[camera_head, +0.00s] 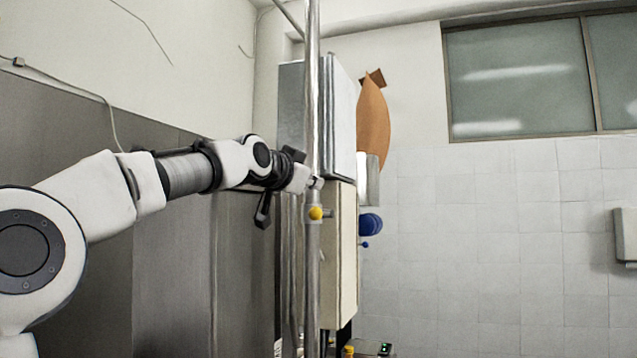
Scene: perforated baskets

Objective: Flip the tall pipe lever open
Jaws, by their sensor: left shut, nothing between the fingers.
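The tall pipe (312,100) is a thin grey metal pipe that runs upright through the middle of the head view. A small fitting with a round yellow part (316,213) sits on it, with a short metal stub to its right. The lever's handle is hard to make out against the pipe and my gripper. My left gripper (304,180) is at the pipe just above the yellow part, shut and empty. I cannot tell whether it touches the pipe or the lever. My right gripper is out of view.
Behind the pipe stand a grey-white box (342,110) and a cream panel (343,250). A blue round part (370,224) is to their right. A dark metal panel (172,270) lies behind my left arm. A tiled wall (480,230) fills the right side.

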